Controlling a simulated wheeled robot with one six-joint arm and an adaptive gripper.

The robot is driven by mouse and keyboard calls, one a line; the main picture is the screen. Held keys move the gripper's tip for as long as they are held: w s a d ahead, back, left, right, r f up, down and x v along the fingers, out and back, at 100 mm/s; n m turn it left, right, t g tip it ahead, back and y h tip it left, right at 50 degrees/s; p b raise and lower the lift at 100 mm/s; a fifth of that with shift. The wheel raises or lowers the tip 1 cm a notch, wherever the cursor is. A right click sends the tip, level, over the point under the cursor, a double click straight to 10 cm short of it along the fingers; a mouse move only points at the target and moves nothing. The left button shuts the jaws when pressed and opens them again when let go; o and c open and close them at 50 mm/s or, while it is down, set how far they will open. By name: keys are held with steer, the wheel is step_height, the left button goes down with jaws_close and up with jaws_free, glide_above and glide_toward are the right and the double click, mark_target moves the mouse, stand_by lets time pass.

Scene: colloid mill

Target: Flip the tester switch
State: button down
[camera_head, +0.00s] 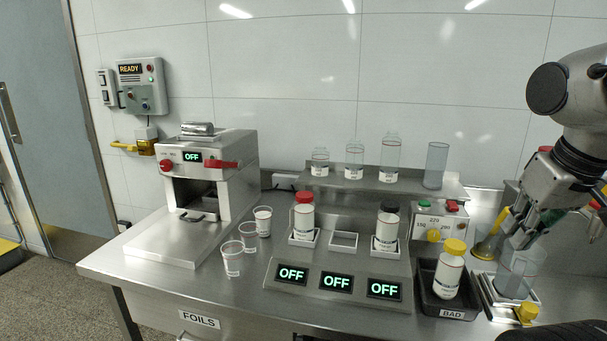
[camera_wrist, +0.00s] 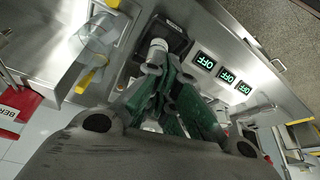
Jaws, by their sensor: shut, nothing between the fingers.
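No part is visibly labelled as the tester, so I cannot tell which switch is meant. A white machine (camera_head: 205,185) with a red handle and a display reading OFF stands at the left. A steel panel (camera_head: 338,290) with several OFF displays is in front; its displays also show in the wrist view (camera_wrist: 227,76).
A red-capped bottle (camera_head: 303,216) and a black-capped bottle (camera_head: 387,229) stand on the panel's platforms. Clear cups (camera_head: 232,259) stand left of them. A wall box (camera_head: 141,86) reads READY.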

steer(key=shift+f, duration=0.1)
steer(key=w+d+r+n+g, duration=0.2)
steer(key=w+n, duration=0.5)
steer(key=w, duration=0.7)
steer(key=w+d+r+n+g, duration=0.2)
steer(key=w+r+n, duration=0.2)
steer(key=w, duration=1)
steer(key=shift+d+n, duration=0.35)
steer(key=shift+n, duration=1.55)
steer(key=shift+w, duration=0.1)
